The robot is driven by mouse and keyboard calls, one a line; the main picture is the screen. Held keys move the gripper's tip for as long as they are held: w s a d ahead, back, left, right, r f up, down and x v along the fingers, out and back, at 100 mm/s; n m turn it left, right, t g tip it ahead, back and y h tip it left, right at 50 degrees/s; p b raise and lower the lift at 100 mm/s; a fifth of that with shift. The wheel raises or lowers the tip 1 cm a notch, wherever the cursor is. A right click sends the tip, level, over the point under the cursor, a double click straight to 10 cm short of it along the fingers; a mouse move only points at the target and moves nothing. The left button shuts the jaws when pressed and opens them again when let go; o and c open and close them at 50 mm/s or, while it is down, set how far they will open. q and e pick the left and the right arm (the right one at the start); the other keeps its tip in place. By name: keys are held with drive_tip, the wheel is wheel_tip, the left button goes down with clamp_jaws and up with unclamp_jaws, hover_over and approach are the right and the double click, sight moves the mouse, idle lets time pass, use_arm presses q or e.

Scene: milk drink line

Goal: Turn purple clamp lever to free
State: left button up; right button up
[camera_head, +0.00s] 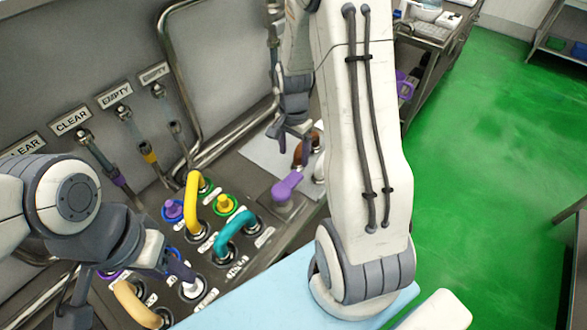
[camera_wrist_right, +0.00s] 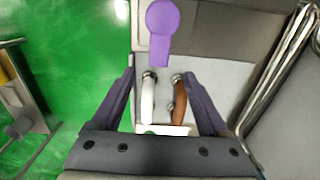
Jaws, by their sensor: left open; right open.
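The purple clamp lever (camera_head: 288,186) sits on a grey block on the metal bench, left of my right arm. In the right wrist view the lever (camera_wrist_right: 162,22) lies ahead of the fingertips, its round end away from them and its narrow part pointing back. My right gripper (camera_head: 291,130) is open and empty, above the pale plate behind the lever; it also shows in the right wrist view (camera_wrist_right: 157,80). The lever is apart from both fingers. My left gripper (camera_head: 125,272) is open over the left part of the port panel; its fingertips are partly unclear.
A white curved pipe (camera_wrist_right: 148,98) and a brown one (camera_wrist_right: 184,108) stand below my right fingers. Yellow (camera_head: 193,195) and teal (camera_head: 229,229) hose loops and coloured plugs crowd the panel. Hoses hang under "CLEAR" and "EMPTY" signs (camera_head: 115,95). Green floor (camera_head: 490,140) is open at right.

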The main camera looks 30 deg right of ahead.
sight(294, 176)
wheel_tip(294, 176, down, 10)
drive_tip(key=shift+r+p, duration=0.25)
drive_tip(key=shift+p, duration=0.85)
drive_tip(key=shift+c, duration=0.3)
clamp_jaws()
idle(0.4)
